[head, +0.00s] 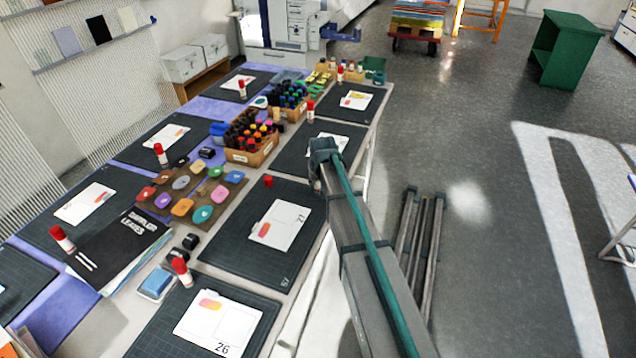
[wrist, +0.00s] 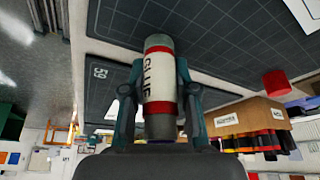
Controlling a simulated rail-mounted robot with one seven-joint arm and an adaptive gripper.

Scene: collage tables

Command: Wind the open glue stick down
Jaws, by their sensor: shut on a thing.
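My gripper (head: 323,150) is shut on a glue stick (wrist: 160,85), with one finger on each side of its barrel in the wrist view. The stick has a white body marked GLUE, red bands and grey ends. No cap shows on it; whether any glue sticks out cannot be told. In the head view my gripper is at the right edge of the tables and mostly hides the stick. A loose red cap (head: 268,181) stands on the dark cutting mat to the left; a red cap also shows in the wrist view (wrist: 277,82).
Cutting mats (head: 240,254) with white cards line the tables. Other glue sticks with red caps, such as one at the front (head: 182,272), stand around. A wooden box of bottles (head: 250,155) and a board of coloured pads (head: 192,195) are left of my gripper. Open floor lies right.

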